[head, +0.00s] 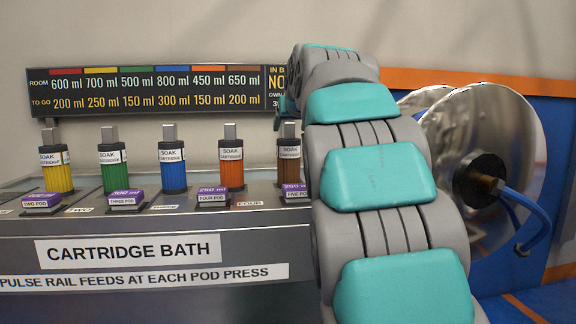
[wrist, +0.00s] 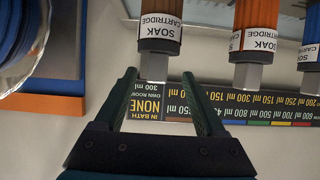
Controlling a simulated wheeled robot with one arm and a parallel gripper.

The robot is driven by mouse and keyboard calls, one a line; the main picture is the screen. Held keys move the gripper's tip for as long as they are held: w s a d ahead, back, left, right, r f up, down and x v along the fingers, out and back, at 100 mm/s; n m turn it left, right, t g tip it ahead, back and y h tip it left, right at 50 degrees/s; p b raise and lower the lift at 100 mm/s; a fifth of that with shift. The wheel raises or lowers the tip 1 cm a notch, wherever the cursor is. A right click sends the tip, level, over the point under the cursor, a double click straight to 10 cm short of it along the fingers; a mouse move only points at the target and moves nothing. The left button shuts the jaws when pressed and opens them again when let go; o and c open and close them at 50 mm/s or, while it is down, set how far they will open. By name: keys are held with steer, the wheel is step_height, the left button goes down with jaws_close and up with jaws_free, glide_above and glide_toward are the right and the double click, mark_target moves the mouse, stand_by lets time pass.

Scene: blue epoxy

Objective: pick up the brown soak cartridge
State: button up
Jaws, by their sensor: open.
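The brown soak cartridge (head: 289,150) stands upright in the bath rack at the right end of the row. My arm partly covers it in the head view. In the wrist view, which is upside down, the brown cartridge (wrist: 161,18) shows its white soak label and grey metal top. My gripper (wrist: 159,73) is open and empty, with its two dark fingers on either side of the metal top's end. I cannot tell whether a finger touches it. In the head view my arm mostly hides the gripper.
An orange cartridge (head: 231,164) stands beside the brown one, with blue (head: 172,170), green (head: 113,172) and yellow (head: 56,172) ones further left. A dark volume sign (head: 150,90) hangs behind. A shiny metal disc (head: 490,130) with a blue hose is at the right.

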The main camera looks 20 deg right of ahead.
steer(key=shift+w+d+f, duration=0.25)
steer(key=shift+w+d, duration=0.2)
steer(key=shift+w, duration=0.95)
steer(key=shift+w+d+f, duration=0.2)
steer(key=shift+w+d, duration=0.3)
steer(key=shift+w, duration=0.85)
steer(key=shift+w+d+f, duration=0.25)
steer(key=shift+w+d, duration=0.2)
steer(key=shift+w, duration=0.95)
steer(key=shift+t, duration=0.3)
jaws_close()
